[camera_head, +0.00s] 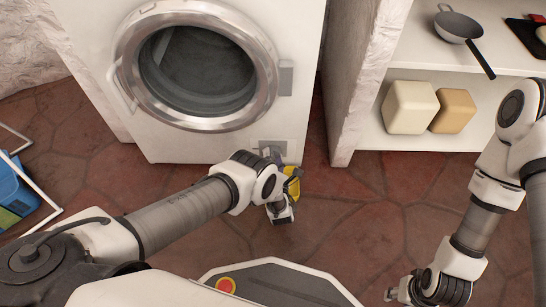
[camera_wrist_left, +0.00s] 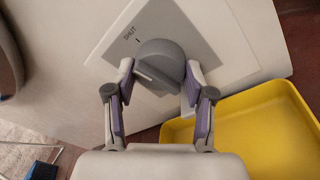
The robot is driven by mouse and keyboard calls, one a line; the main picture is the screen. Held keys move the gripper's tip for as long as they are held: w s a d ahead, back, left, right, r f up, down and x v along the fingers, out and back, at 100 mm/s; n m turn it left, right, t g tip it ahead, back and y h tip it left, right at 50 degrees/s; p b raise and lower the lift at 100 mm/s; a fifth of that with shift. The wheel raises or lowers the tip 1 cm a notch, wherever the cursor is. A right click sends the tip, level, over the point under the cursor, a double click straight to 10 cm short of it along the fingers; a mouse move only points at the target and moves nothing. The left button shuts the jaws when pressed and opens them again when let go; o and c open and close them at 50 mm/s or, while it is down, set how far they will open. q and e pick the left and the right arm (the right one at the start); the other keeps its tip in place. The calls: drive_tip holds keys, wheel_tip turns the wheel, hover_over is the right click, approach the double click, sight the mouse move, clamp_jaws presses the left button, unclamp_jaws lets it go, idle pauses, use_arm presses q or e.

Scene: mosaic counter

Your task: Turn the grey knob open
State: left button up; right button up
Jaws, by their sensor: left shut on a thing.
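The grey knob (camera_wrist_left: 160,62) sits on a grey plate (camera_wrist_left: 205,50) low on the front of the white washing machine (camera_head: 220,145). The word SHUT is printed on the plate beside the knob. My left gripper (camera_wrist_left: 160,76) is shut on the knob, with one purple-padded finger on each side of it. In the head view, my left gripper (camera_head: 273,165) reaches the plate at the machine's lower right, and the knob is mostly hidden there. My right arm's end (camera_head: 430,287) is at the lower right, away from the machine; its fingers are not clear.
A yellow tray (camera_wrist_left: 265,125) lies just below and right of the knob. A shelf unit (camera_head: 345,115) stands to the right with two blocks (camera_head: 410,108) and a pan (camera_head: 458,25). A white-framed rack (camera_head: 40,180) is at the far left.

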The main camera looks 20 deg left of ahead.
use_arm(q)
drive_tip(key=n, duration=0.4)
drive_tip(key=n+h, duration=0.1)
drive_tip(key=n, duration=0.2)
drive_tip(key=shift+r+g+p, duration=0.1)
drive_tip(key=shift+g+p, duration=0.2)
drive_tip(key=shift+p, duration=0.05)
drive_tip(key=n, duration=0.4)
drive_tip(key=shift+w+h+p, duration=0.1)
drive_tip(key=shift+h+p, duration=0.3)
drive_tip(key=shift+n+h+p, duration=0.3)
drive_tip(key=shift+n+h, duration=0.1)
drive_tip(key=shift+n, duration=1.2)
drive_tip(key=o, duration=1.2)
drive_tip(key=shift+c, duration=0.2)
